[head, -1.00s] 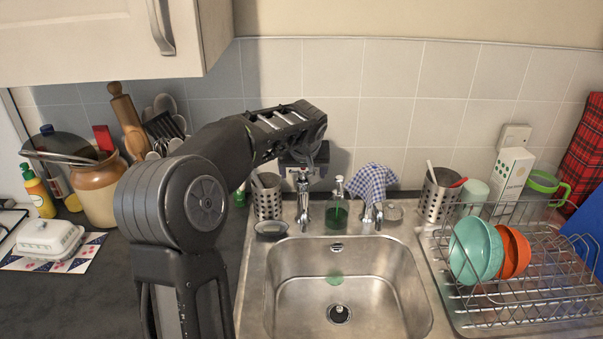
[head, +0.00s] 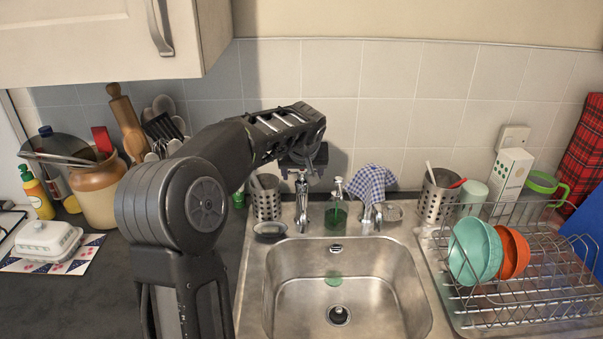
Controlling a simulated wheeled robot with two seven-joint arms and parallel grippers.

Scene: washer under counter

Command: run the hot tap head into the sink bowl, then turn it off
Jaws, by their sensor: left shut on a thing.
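Two chrome taps stand behind the steel sink bowl (head: 345,290). My left gripper (head: 302,170) points down over the left-hand tap (head: 303,208) and is shut on its head, which it mostly hides. The tap's body and spout show below the gripper. I cannot make out a water stream from this spout. The right-hand tap (head: 376,213) has a blue checked cloth (head: 371,184) draped over its top. The bowl looks empty, with a drain (head: 339,315) and a greenish patch (head: 333,279) on its back wall. My right gripper is not in view.
A green soap bottle (head: 337,207) stands between the taps. A steel utensil holder (head: 266,200) is close left of the gripped tap, with a dark soap dish (head: 270,231) in front. A dish rack (head: 530,285) with bowls is at right. The space above the bowl is clear.

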